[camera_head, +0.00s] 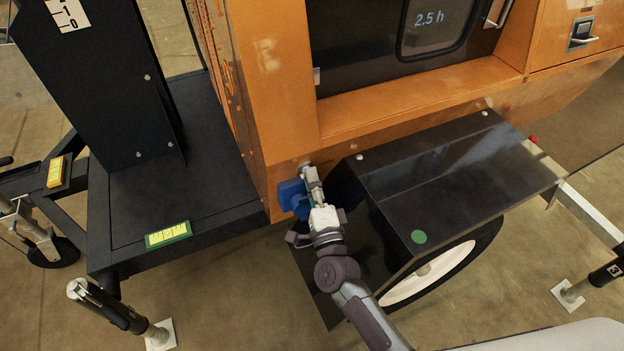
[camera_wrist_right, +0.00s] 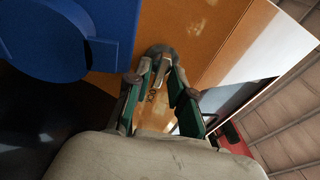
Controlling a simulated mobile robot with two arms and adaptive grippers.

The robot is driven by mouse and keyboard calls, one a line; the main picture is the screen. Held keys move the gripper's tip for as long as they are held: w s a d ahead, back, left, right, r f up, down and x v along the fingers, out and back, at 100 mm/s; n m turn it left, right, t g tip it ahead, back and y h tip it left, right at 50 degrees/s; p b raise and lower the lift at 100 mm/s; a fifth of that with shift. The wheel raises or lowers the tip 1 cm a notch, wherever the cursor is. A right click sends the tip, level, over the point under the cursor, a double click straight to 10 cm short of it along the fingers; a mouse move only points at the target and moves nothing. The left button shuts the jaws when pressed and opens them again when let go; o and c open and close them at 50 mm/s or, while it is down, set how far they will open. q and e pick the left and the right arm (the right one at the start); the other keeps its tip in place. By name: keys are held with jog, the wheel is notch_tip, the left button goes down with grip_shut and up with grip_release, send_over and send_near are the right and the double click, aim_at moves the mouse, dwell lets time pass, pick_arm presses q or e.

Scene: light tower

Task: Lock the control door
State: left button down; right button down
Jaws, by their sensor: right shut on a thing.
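My right gripper (camera_head: 311,182) is at the lower corner of the orange cabinet (camera_head: 285,85), beside a blue block (camera_head: 294,196). In the right wrist view, its green-padded fingers (camera_wrist_right: 158,82) are shut on a small grey metal piece (camera_wrist_right: 158,54) in front of the orange panel (camera_wrist_right: 190,30). Dark lettering shows on the panel between the fingers. The blue block (camera_wrist_right: 70,35) fills the upper left there. A dark opening or panel reading "2.5 h" (camera_head: 428,20) is in the cabinet's side. I cannot tell which panel is the control door. My left gripper is not in view.
A black wheel cover (camera_head: 450,175) with a green dot stands right of my right gripper, over a wheel (camera_head: 428,275). A black platform (camera_head: 200,205) and mast (camera_head: 95,75) are at left. A stabilizer leg (camera_head: 120,312) stands in front. A latch (camera_head: 582,32) is at upper right.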

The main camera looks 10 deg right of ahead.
jog(key=shift+r, duration=0.1)
dwell(0.4)
jog(key=c, duration=1.3)
grip_release()
jog(key=shift+c, duration=0.2)
jog(key=shift+o, duration=0.5)
jog(key=v, duration=1.2)
jog(key=shift+d, duration=0.1)
